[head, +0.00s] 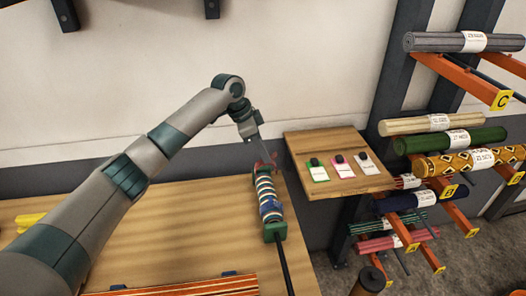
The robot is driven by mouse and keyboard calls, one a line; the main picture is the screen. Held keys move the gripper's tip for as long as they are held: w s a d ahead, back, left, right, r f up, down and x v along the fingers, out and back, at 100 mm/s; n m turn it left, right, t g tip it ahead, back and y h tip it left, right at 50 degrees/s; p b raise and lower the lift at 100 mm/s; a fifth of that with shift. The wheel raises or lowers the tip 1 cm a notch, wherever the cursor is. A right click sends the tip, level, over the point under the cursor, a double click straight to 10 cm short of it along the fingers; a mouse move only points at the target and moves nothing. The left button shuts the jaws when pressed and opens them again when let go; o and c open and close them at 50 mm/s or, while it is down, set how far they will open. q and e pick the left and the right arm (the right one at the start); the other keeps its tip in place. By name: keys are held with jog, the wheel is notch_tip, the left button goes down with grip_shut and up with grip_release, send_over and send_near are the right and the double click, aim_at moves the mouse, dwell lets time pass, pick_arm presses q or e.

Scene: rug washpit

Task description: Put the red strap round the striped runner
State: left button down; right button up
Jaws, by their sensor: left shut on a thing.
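The striped runner (265,186) is rolled up and lies on the wooden table, with bands of red, white and dark colour. A blue patch (270,211) shows on its near half; I cannot tell if it is a strap or a label. The red strap (266,161) is at the runner's far end, small and partly hidden by my gripper. My left gripper (260,151) is shut on the red strap, just above that far end. I cannot tell whether the strap is around the runner or only over it. My right gripper is not in view.
A wooden board (335,180) with three tags is to the right, beside a rack of rolled rugs (450,140).

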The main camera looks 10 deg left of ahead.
aim_at(261, 161)
pick_arm(q)
jog(key=shift+f+b, duration=1.1)
jog(key=shift+f, duration=1.75)
jog(key=shift+f+b, duration=0.5)
jog(key=shift+f, duration=1.1)
jog(key=c, duration=1.5)
grip_release()
jog(key=shift+c, duration=0.2)
